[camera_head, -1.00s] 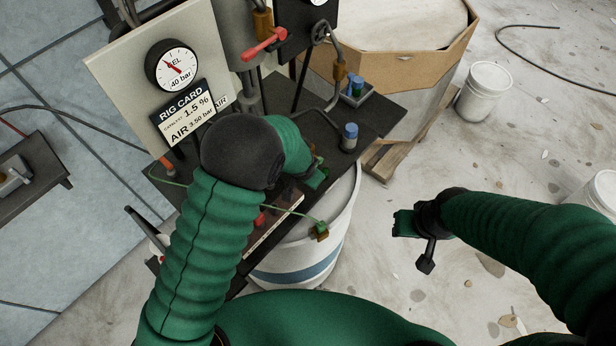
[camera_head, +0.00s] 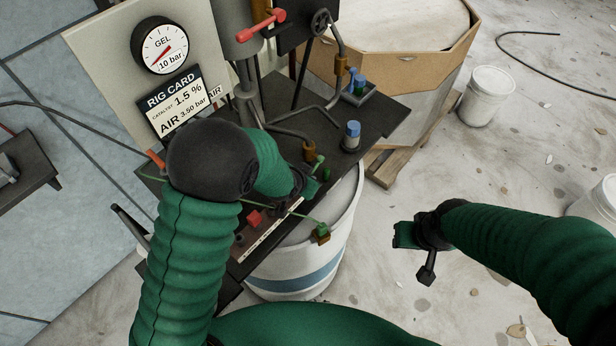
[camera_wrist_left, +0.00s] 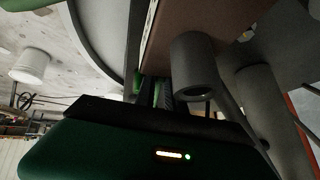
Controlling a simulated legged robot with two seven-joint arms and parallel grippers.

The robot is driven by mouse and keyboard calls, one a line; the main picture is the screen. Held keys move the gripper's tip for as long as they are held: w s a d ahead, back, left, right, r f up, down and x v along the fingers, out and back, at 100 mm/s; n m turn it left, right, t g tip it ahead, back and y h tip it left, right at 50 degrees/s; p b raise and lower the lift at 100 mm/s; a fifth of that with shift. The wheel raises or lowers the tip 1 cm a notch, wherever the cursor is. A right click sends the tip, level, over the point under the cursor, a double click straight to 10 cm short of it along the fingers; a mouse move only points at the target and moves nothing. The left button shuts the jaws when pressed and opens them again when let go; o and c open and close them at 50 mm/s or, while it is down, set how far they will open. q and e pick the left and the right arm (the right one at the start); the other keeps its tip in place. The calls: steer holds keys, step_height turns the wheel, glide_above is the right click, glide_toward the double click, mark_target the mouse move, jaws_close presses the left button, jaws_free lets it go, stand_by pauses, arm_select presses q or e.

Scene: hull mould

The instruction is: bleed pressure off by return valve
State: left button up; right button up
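A brass valve (camera_head: 309,150) with a green handle (camera_head: 318,163) stands on the dark bench top, joined to a grey pipe. My left gripper (camera_head: 311,188) is close beside the handle; I cannot tell whether it touches it. In the left wrist view its finger pads (camera_wrist_left: 150,92) are mostly hidden, so I cannot tell whether they are shut. The round GEL gauge (camera_head: 159,47) on the pale panel has its needle low on the left. My right gripper (camera_head: 404,236) hangs apart over the floor at the right, with nothing visible in it; its opening is unclear.
Another brass fitting (camera_head: 323,234) with a green lever sits at the bench's front edge, above a white drum (camera_head: 292,276). A red-handled valve (camera_head: 262,24), a blue-capped piece (camera_head: 351,137) and a rig card (camera_head: 176,103) are nearby. White buckets (camera_head: 486,95) stand on the floor.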

arm_select(q)
steer(key=o, duration=0.4)
steer(key=shift+s+a+f, duration=0.25)
steer(key=shift+s+f, duration=0.05)
steer(key=shift+o, duration=0.2)
steer(key=shift+r, duration=0.1)
steer(key=shift+w, duration=0.1)
steer(key=shift+r, duration=0.2)
steer(key=v, duration=1.6)
steer(key=shift+s, duration=0.25)
